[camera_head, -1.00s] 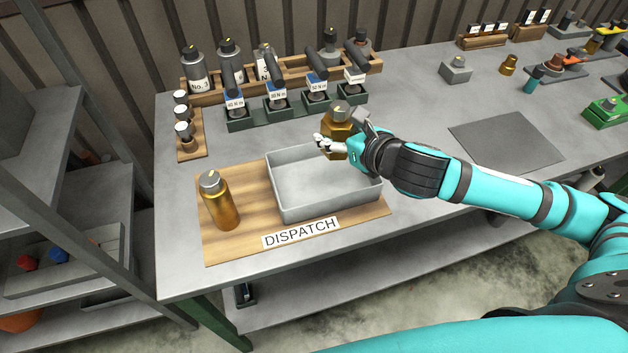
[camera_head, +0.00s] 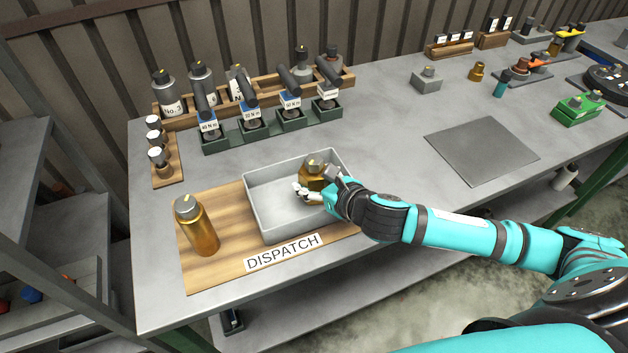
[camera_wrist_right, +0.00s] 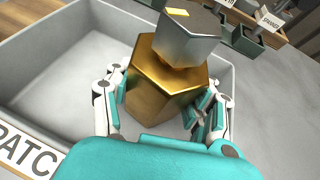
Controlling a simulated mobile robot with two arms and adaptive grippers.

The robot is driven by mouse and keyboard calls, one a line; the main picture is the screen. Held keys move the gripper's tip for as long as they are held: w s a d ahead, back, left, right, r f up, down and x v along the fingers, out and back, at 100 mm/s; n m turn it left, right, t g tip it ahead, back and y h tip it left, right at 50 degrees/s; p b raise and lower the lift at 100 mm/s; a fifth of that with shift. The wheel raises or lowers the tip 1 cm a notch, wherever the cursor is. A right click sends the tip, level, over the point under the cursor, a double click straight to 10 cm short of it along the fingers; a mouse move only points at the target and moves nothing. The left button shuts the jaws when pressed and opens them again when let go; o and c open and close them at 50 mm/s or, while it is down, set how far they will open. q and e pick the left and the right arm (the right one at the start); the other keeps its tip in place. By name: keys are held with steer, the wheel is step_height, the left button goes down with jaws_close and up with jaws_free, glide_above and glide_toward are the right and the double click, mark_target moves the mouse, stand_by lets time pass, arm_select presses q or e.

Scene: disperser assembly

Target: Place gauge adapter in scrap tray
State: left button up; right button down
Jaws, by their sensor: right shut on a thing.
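A brass hexagonal piece with a grey top and a yellow mark, apparently the gauge adapter (camera_head: 312,178), is in my right gripper (camera_head: 318,192). In the right wrist view the fingers of the gripper (camera_wrist_right: 163,110) close on both sides of the brass body (camera_wrist_right: 160,85). The piece is upright, over the right part of a grey open tray (camera_head: 262,224) on the board with the DISPATCH label. I cannot tell whether its base touches the tray floor. The tray also shows in the right wrist view (camera_wrist_right: 40,75) and looks otherwise empty. My left gripper is not in view.
A gold bottle with a grey cap (camera_head: 198,228) stands on the wooden board (camera_head: 200,275) left of the tray. Green holders (camera_head: 230,138) with labelled tools stand behind it. A grey mat (camera_head: 482,150) lies to the right, with free bench around it.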

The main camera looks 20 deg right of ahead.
steer(key=shift+r, duration=0.1)
steer(key=shift+c, duration=2.2)
jaws_free()
steer(key=shift+f, duration=0.2)
steer(key=shift+s+r, duration=0.15)
steer(key=shift+r, duration=0.05)
steer(key=v, duration=0.8)
steer(key=shift+s+b, duration=0.15)
steer(key=shift+b, duration=0.2)
steer(key=shift+p+v, duration=0.85)
steer(key=shift+v, duration=0.9)
steer(key=shift+r, duration=0.1)
